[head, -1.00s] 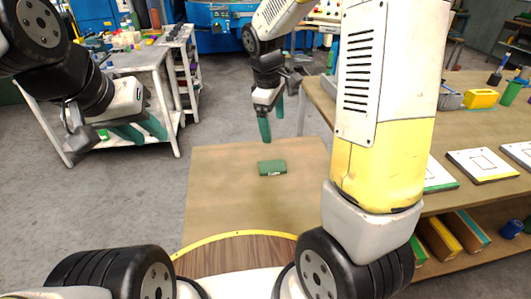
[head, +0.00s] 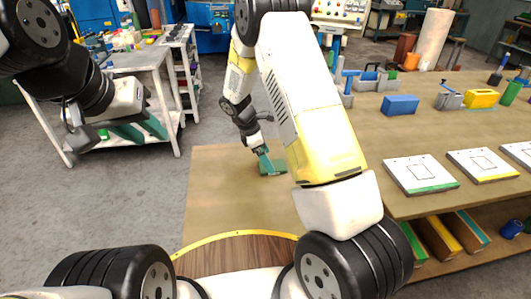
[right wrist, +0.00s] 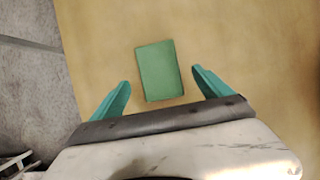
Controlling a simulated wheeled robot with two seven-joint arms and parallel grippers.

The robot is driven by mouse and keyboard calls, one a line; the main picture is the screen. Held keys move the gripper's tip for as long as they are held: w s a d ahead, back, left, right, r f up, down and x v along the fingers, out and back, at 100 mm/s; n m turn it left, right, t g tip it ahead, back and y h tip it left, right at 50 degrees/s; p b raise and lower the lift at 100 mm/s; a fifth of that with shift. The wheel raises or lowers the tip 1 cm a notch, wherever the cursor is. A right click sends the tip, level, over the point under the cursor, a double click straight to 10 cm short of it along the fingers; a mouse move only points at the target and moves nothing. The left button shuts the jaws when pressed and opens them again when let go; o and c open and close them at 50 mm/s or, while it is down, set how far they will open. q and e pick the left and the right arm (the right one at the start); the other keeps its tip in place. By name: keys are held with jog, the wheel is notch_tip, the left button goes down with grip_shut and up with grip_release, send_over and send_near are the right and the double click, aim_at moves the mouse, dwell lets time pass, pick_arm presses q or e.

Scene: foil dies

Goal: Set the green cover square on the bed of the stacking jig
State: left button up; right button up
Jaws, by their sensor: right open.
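The green cover (head: 272,169) is a flat green block lying on a tan surface ahead of me. In the right wrist view the whole cover (right wrist: 159,71) shows, slightly turned, between and just beyond the fingertips. My right gripper (head: 265,160) is open with its teal fingers close to the cover, one on each side in the wrist view; I cannot tell whether they touch it. My left gripper (head: 141,131) is open and empty at the left. A grey fixture with blue posts (head: 368,82) on the right bench may be the stacking jig; my right arm partly hides that area.
The tan surface (head: 220,200) around the cover is clear. The right bench (head: 400,135) bears a blue block (head: 400,105), a yellow block (head: 481,98) and white boards with square outlines (head: 420,174). A grey cart (head: 150,62) stands at the left.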

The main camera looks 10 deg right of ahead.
aim_at(279, 165)
jog(key=x, duration=0.3)
jog(key=shift+f, duration=0.1)
jog(key=shift+c, duration=0.4)
jog(key=c, duration=1.6)
